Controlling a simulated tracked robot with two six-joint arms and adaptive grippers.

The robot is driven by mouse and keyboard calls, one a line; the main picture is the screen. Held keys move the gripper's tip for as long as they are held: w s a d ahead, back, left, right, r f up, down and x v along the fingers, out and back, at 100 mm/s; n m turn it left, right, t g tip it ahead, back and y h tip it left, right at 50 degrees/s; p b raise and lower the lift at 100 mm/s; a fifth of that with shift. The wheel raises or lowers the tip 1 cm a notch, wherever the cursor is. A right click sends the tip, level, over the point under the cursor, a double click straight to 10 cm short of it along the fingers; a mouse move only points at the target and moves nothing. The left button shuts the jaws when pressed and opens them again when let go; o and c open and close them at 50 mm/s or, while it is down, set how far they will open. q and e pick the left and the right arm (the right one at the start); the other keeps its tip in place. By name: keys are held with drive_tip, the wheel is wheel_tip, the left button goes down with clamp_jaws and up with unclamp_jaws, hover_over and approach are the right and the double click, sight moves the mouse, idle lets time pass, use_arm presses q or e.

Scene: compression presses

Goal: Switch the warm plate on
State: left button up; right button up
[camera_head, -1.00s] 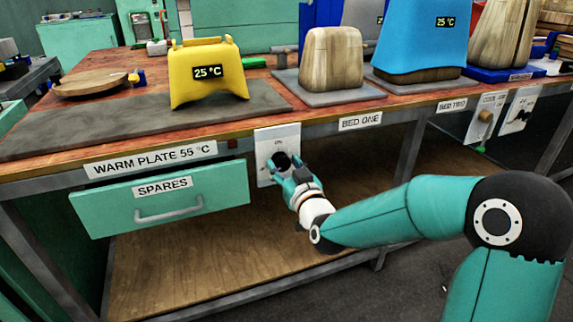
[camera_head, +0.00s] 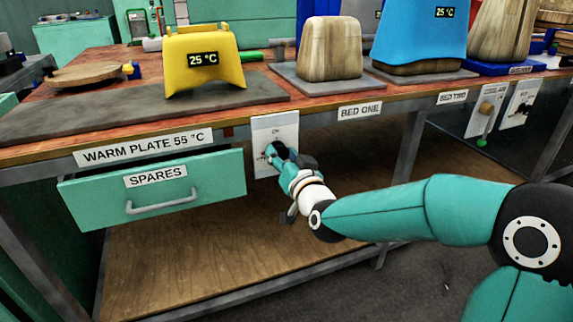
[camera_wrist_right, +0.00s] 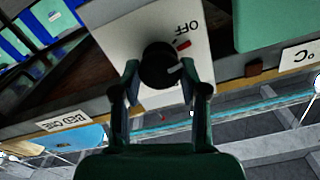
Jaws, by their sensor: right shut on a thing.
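The warm plate (camera_head: 50,122) is a flat grey slab at the left of the bench, above a label reading WARM PLATE 55 °C. Below the bench edge is a white switch panel (camera_head: 288,130) with a round black knob. The knob (camera_wrist_right: 158,62) shows in the right wrist view, beside the word OFF and a red mark; its pale pointer line points away from OFF. My right gripper (camera_head: 277,153) is shut on the knob, one finger on each side; it also shows in the right wrist view (camera_wrist_right: 160,72). In the head view the gripper mostly hides the knob. My left gripper is not seen.
A yellow form (camera_head: 205,70) reading 25 °C stands on the warm plate. The green SPARES drawer (camera_head: 90,203) is left of the panel. Wooden and blue forms stand further right, with two more switch panels (camera_head: 487,110) below. The lower shelf (camera_head: 200,270) is bare.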

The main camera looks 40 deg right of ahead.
drive_tip(key=m+b, duration=0.2)
drive_tip(key=m, duration=0.1)
drive_tip(key=shift+d+f, duration=0.15)
drive_tip(key=m+b, duration=0.1)
drive_tip(key=m, duration=0.1)
drive_tip(key=shift+m, duration=0.4)
drive_tip(key=m, duration=0.3)
drive_tip(key=shift+d+m, duration=0.1)
drive_tip(key=shift+m, duration=0.2)
drive_tip(key=m, duration=0.3)
drive_tip(key=shift+m, duration=0.3)
drive_tip(key=m, duration=0.3)
drive_tip(key=shift+f+m, duration=0.1)
drive_tip(key=shift+m, duration=0.2)
drive_tip(key=shift+s+f+m, duration=0.1)
drive_tip(key=shift+f+m, duration=0.05)
drive_tip(key=shift+m, duration=1.75)
